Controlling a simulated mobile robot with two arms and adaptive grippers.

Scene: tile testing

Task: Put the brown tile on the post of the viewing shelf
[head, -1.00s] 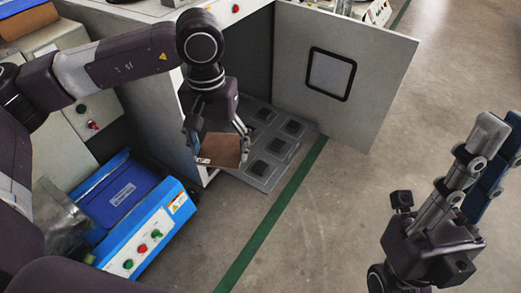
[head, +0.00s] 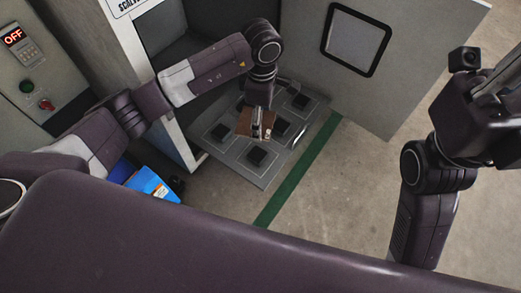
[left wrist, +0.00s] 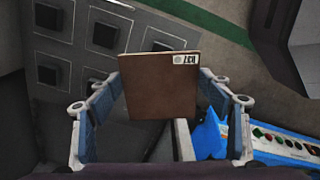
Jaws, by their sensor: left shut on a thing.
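My left gripper (head: 262,124) is shut on the brown tile (head: 244,122) and holds it over the viewing shelf. In the left wrist view the tile (left wrist: 157,90) sits flat between the two fingers and has a white label at one corner. The viewing shelf (head: 262,178) is a grey panel at the open cabinet, with several dark square posts, such as one near its front (head: 256,156). The tile and arm hide part of the shelf. The gap between tile and posts is hard to judge. My right gripper (head: 497,92) is at the right edge, its fingers partly cut off.
An open cabinet door (head: 400,75) with a dark-framed window stands right of the shelf. A cabinet side wall (head: 178,125) stands at left. A blue device (head: 150,184) sits low at left. A green line (head: 295,178) crosses the open floor to the right.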

